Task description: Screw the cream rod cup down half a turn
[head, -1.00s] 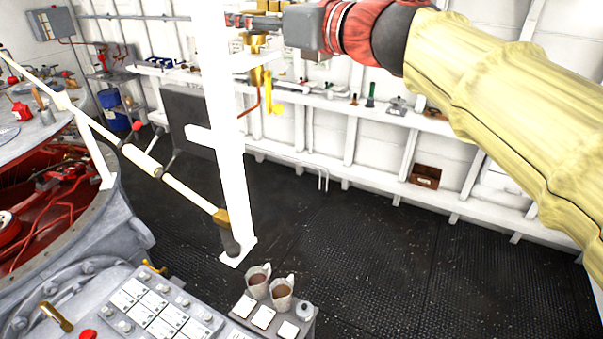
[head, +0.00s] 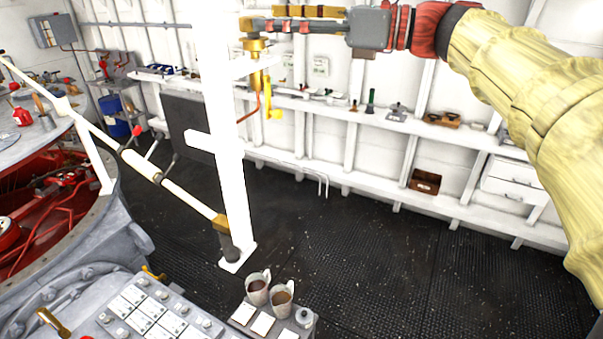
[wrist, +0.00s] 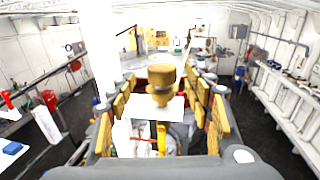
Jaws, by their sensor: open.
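A brass cup with a round cap (head: 255,46) stands on a bracket of the white post in the head view. I take it as the task's cup. In the wrist view the cup (wrist: 162,76) is upright, ahead of my gripper and near the middle of the gap between its fingers. My gripper (head: 262,18) reaches in from the right, level with the cup's top. Its tan-padded fingers are spread open, with nothing held (wrist: 160,92). I cannot tell how far the fingertips overlap the cap. A cream rod (head: 140,163) slopes down to the post's foot.
The white post (head: 222,140) stands close beside the cup. A yellow handle (head: 274,102) hangs below the cup. Two mugs (head: 257,289) stand at the bottom by a button panel (head: 150,315). A shelf (head: 400,122) lines the back wall. The dark floor (head: 370,240) is clear.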

